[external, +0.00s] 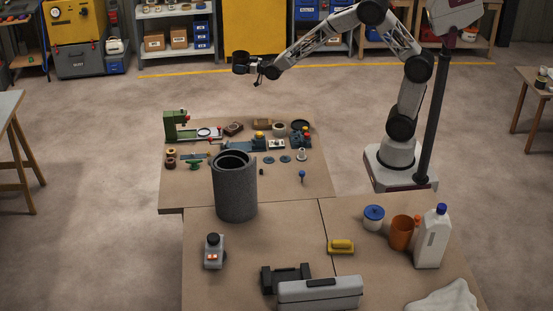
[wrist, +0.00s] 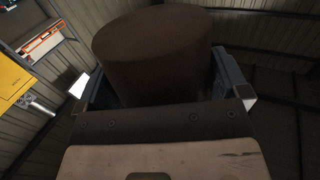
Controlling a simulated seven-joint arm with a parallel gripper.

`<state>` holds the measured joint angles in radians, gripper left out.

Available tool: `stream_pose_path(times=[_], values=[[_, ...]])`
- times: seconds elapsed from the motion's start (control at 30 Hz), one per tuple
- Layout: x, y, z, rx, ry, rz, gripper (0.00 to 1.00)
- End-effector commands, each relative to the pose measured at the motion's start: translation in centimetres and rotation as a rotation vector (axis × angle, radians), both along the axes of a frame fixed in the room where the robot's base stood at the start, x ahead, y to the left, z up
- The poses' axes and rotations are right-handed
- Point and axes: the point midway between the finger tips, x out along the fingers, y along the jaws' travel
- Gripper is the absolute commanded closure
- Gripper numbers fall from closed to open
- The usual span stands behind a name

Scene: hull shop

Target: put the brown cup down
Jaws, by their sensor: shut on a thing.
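The brown cup (wrist: 155,55) fills the upper middle of the wrist view. It sits between the two fingers of my gripper (wrist: 163,85), which is shut on it. In the external view the brown cup (external: 240,58) looks dark and roughly upright, held in the air at the end of my outstretched arm. My gripper (external: 250,67) there appears well above the floor, beyond the far edge of the table in the picture. The cup's underside and what lies beneath it are not clear.
The far table (external: 290,185) carries a green machine (external: 175,126) and several small parts at its back, with bare wood in front. A tall grey cylinder (external: 236,190) stands at the junction. The near table holds an orange mug (external: 401,233), a white bottle (external: 432,242) and a toolbox (external: 320,293).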

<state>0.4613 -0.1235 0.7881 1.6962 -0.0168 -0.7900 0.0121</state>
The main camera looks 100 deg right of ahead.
Motion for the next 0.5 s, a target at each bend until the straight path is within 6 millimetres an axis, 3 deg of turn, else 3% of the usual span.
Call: stream_pose_path(times=[0.5], values=[[5.3, 14.0, 0.0, 0.000, 0.000, 0.172, 0.49]])
